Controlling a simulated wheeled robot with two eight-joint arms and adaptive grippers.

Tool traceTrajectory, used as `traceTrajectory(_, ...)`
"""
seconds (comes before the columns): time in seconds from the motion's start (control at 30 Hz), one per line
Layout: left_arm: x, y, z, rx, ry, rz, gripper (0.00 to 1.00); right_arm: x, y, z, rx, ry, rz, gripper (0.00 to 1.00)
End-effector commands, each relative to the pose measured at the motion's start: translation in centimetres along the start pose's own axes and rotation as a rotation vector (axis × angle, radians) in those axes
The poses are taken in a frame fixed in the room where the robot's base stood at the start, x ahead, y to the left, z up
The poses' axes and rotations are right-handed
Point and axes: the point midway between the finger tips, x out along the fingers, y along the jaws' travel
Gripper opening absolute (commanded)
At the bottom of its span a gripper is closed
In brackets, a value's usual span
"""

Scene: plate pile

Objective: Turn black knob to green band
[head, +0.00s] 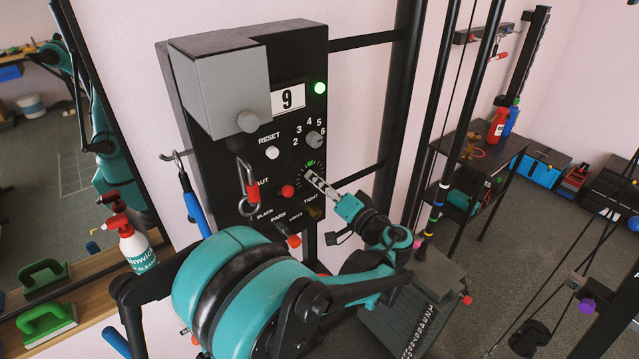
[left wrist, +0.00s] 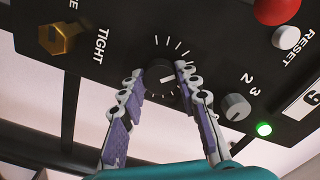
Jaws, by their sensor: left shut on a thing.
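A control panel (head: 236,180) stands upright against the wall. My left gripper (head: 312,176) reaches its lower right dial and is shut on the black knob. In the left wrist view the black knob (left wrist: 160,73) sits between the two fingertips of my left gripper (left wrist: 160,78), with white scale ticks around it. A pale pointer line shows on the knob, directed toward the right finger. In the head view the fingers cover most of the knob. The green band (head: 310,163) shows at the top of the dial there; I cannot see it in the wrist view. My right gripper is not in view.
Beside the dial are a grey numbered knob (head: 314,139), a white reset button (head: 272,153), a red button (head: 287,191) and a brass knob (left wrist: 58,40). A lit green lamp (head: 320,87) is above. A red padlock (head: 251,186) hangs at left.

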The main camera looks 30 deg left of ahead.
Motion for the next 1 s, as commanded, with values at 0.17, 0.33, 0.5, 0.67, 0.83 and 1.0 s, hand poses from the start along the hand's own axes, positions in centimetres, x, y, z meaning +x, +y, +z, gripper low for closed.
traceTrajectory(0.17,0.00,0.03,0.02,0.165,-0.001,0.001,0.03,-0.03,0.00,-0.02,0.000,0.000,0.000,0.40)
traceTrajectory(0.33,0.00,0.03,0.03,0.327,-0.001,0.001,0.03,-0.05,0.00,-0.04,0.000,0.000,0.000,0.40)
traceTrajectory(0.5,0.00,0.03,0.03,0.477,-0.001,0.001,0.03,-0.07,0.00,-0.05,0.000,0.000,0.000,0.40)
traceTrajectory(0.67,0.00,0.03,0.03,0.598,-0.001,0.001,0.03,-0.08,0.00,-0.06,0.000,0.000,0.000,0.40)
traceTrajectory(0.83,0.00,0.03,0.04,0.694,-0.001,0.001,0.03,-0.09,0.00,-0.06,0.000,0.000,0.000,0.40)
traceTrajectory(1.0,-0.01,0.04,0.04,0.755,-0.001,0.001,0.03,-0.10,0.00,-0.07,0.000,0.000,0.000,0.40)
